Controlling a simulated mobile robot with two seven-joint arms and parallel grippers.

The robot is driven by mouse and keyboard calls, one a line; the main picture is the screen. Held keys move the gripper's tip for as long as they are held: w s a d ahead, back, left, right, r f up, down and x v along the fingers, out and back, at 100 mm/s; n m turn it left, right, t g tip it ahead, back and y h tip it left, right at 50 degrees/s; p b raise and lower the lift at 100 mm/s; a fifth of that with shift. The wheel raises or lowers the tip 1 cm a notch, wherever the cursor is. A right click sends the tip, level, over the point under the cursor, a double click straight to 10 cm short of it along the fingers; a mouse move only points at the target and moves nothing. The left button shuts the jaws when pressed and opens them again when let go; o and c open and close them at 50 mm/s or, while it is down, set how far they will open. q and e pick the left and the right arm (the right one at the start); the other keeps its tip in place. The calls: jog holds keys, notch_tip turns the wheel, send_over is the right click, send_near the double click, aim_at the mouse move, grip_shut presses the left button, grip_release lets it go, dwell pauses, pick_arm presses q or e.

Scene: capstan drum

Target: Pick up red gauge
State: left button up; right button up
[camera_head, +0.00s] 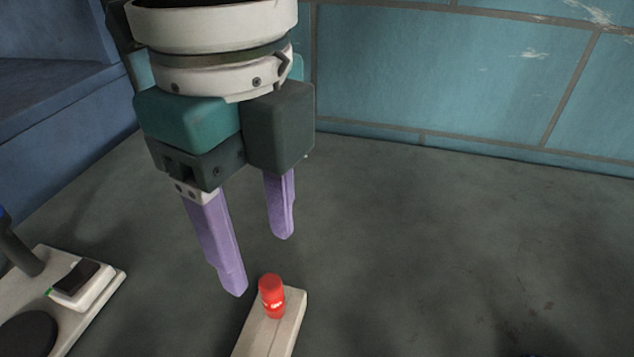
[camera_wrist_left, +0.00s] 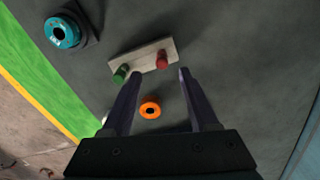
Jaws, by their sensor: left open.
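The red gauge (camera_head: 271,296) is a small red cylinder standing on the end of a pale block (camera_head: 285,330) in the head view. In the left wrist view the red gauge (camera_wrist_left: 162,60) is at the right end of the pale block (camera_wrist_left: 140,60), with a green cylinder (camera_wrist_left: 121,74) at the other end. My left gripper (camera_head: 259,266) is open and empty, its purple fingers pointing down, above and behind the red gauge. In the left wrist view its fingertips (camera_wrist_left: 160,74) spread on either side of the block's near side. My right gripper is not in view.
An orange ring (camera_wrist_left: 150,108) and a teal ring-shaped part (camera_wrist_left: 62,32) lie on the grey surface. A pale panel with a black switch (camera_head: 75,285) is at the left. A blue tiled wall (camera_head: 450,80) stands behind. The surface at right is clear.

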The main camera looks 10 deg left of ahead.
aim_at(269, 281)
pick_arm(q)
notch_tip(269, 281, down, 7)
jog(key=shift+w+d+f+b, duration=0.1)
jog(key=shift+b, duration=0.3)
jog(key=shift+c, duration=0.3)
grip_shut()
